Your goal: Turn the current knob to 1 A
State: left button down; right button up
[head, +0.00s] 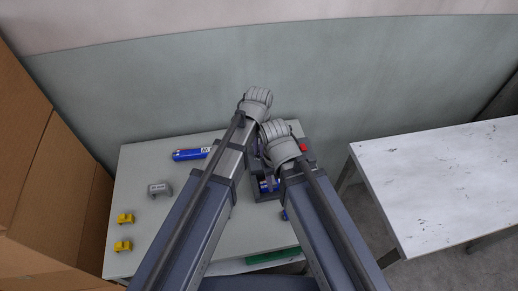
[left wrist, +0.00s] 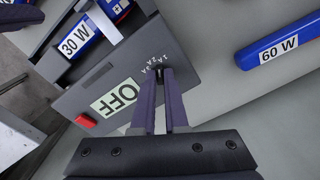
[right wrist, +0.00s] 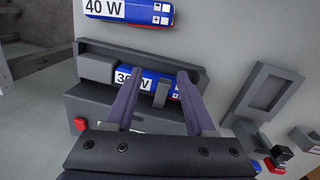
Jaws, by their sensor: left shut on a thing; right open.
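The current knob (left wrist: 159,74) is a small dark knob on the grey tester box, with 1 A, 2 A and 3 A marks beside it. My left gripper (left wrist: 163,76) is shut on it; the fingers hide much of the knob, so I cannot tell its setting. The box's display (left wrist: 118,97) reads OFF, and a red button (left wrist: 86,121) sits near its edge. My right gripper (right wrist: 155,82) is open above the box's tray, where a blue 30 W unit (right wrist: 150,82) lies with a grey upright piece (right wrist: 161,94) between the fingers. In the head view my arms mostly cover the box.
A blue 60 W unit (head: 190,154), a grey block (head: 160,189) and yellow pieces (head: 125,218) lie on the left of the table (head: 140,166). A blue 40 W unit (right wrist: 128,11) and a grey frame (right wrist: 265,93) lie near the box. A white table (head: 440,180) stands right.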

pick_arm(q)
jog(key=shift+m, duration=1.5)
jog(key=c, duration=0.9)
grip_release()
jog(key=shift+c, duration=0.2)
notch_tip(320, 180, up, 8)
jog(key=p, duration=0.8)
pick_arm(e)
notch_tip(320, 180, up, 8)
pick_arm(q)
jog(key=shift+f, duration=0.1)
pick_arm(e)
jog(key=shift+f, duration=0.15)
